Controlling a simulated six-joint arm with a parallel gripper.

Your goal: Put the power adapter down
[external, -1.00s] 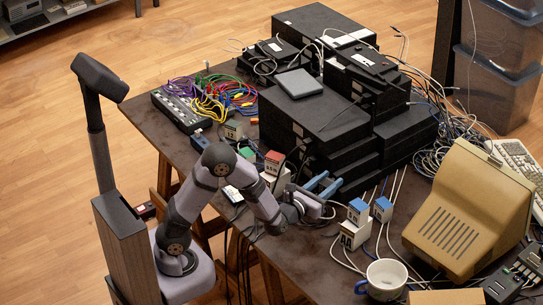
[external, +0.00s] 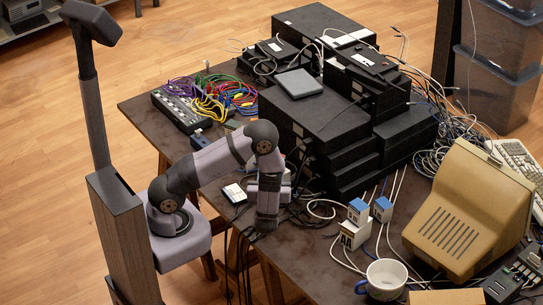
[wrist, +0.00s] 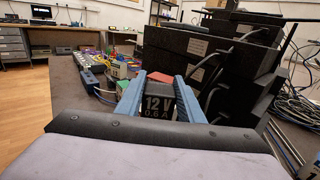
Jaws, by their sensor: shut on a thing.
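The power adapter (wrist: 158,107) is a dark block with white lettering reading "12V 0.6A". In the wrist view it sits between the two blue fingers of my gripper (wrist: 160,84), which are shut on it. The fingers point away from the camera over the table. In the external view my wrist covers the fingers and the adapter. I cannot tell whether the adapter's underside touches the table.
Behind the adapter are a red-topped block (wrist: 160,77) and coloured cables. Stacked black boxes (external: 315,125) stand close on the right. Blue-and-white blocks (external: 357,211), a mug (external: 385,279) and a beige monitor (external: 470,210) stand further right. Loose cables lie near my wrist.

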